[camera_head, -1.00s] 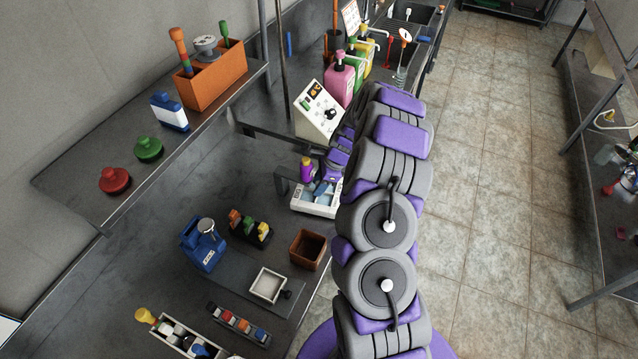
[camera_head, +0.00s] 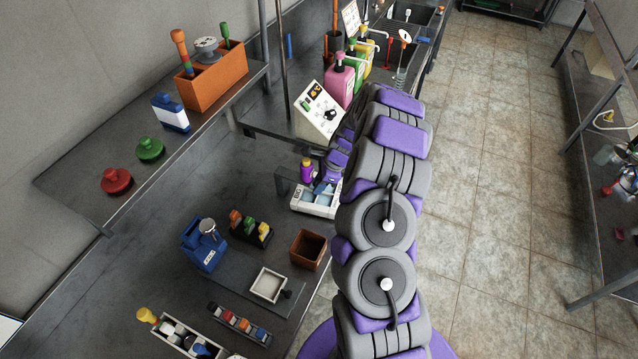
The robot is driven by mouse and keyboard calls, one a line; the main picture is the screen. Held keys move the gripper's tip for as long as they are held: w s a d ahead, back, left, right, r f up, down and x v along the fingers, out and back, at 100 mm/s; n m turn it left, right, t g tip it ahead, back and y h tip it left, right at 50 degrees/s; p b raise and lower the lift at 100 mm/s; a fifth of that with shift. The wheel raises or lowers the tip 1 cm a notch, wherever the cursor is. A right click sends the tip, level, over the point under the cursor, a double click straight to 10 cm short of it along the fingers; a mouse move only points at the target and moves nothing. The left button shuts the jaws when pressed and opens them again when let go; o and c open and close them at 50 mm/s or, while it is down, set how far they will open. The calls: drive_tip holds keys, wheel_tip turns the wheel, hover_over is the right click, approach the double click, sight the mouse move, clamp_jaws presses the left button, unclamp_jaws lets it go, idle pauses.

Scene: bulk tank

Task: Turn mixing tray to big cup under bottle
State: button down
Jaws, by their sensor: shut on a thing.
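A white mixing tray (camera_head: 312,204) with light blue cup-like parts in it stands on the dark bench, left of my arm. A purple bottle (camera_head: 307,170) with an orange cap is upright at the back left of the tray, beside a dark bracket. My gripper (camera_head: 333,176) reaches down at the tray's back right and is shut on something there. My own arm hides the tips and the tray's right side, so I cannot tell which part is held or which cup is under the bottle.
A white control panel (camera_head: 320,110) stands just behind, with pink (camera_head: 340,84) and green bottles beyond it. A brown box (camera_head: 308,249), a blue device (camera_head: 204,243) and a small white dish (camera_head: 268,285) stand nearer. A shelf (camera_head: 75,178) overhangs at left.

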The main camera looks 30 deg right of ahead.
drive_tip(key=shift+r+m+p, duration=0.3)
drive_tip(key=shift+p, duration=0.65)
drive_tip(key=shift+t+p, duration=0.3)
drive_tip(key=shift+p, duration=0.25)
drive_tip(key=shift+f+m+p, duration=0.2)
drive_tip(key=shift+m+p, duration=0.4)
drive_tip(key=shift+p, duration=0.1)
drive_tip(key=shift+w, duration=0.1)
drive_tip(key=c, duration=1)
unclamp_jaws()
drive_tip(key=p+v, duration=0.1)
drive_tip(key=v, duration=1.6)
drive_tip(key=shift+r, duration=0.1)
